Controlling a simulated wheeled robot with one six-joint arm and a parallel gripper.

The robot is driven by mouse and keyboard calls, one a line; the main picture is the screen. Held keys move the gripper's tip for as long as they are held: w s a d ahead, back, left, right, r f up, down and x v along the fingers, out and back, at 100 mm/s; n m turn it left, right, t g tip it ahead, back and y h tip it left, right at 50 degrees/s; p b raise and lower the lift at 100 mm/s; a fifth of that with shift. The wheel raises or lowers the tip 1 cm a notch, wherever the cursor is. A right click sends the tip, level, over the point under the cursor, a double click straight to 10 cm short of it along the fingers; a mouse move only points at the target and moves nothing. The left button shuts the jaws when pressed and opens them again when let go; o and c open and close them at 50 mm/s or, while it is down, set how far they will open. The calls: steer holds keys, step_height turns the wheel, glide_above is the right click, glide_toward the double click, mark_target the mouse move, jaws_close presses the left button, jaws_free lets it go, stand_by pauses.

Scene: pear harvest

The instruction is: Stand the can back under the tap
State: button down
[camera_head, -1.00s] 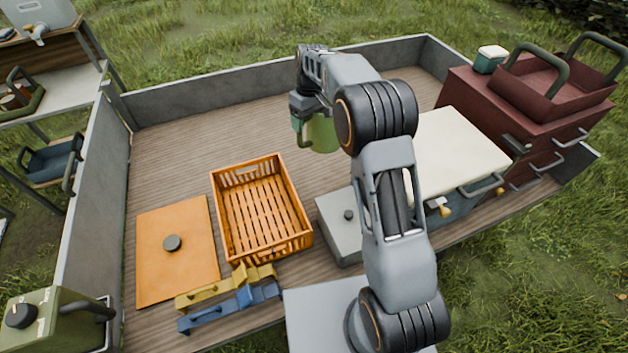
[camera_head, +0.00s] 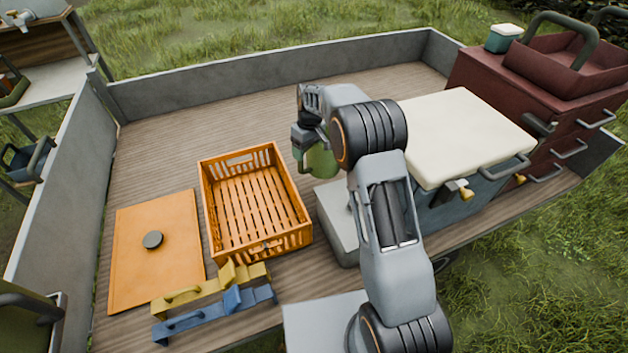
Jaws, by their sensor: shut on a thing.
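My gripper (camera_head: 309,138) is shut on a green can (camera_head: 321,161) and holds it in the air, above the wagon bed between the orange crate and the cream-lidded box. My arm hides part of the can, and the fingertips are hard to make out. A yellow-tipped tap (camera_head: 463,191) sticks out of the front of the cream-lidded blue-grey box (camera_head: 440,213), to the right of my gripper. Another tap (camera_head: 22,20) shows on a pale container at the top left edge. The can is apart from both taps.
An orange crate (camera_head: 207,208), an orange board with a dark knob (camera_head: 157,265), and yellow (camera_head: 205,288) and blue (camera_head: 215,314) pieces lie on the left. A grey box (camera_head: 336,221) stands below the can. Red drawers (camera_head: 495,85) stand right. The bed's back middle is clear.

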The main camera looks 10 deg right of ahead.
mark_target(308, 169)
step_height(308, 169, down, 12)
steer(key=shift+f, duration=0.2)
stand_by(0.4)
steer(key=shift+f, duration=0.15)
steer(key=shift+c, duration=2.2)
jaws_free()
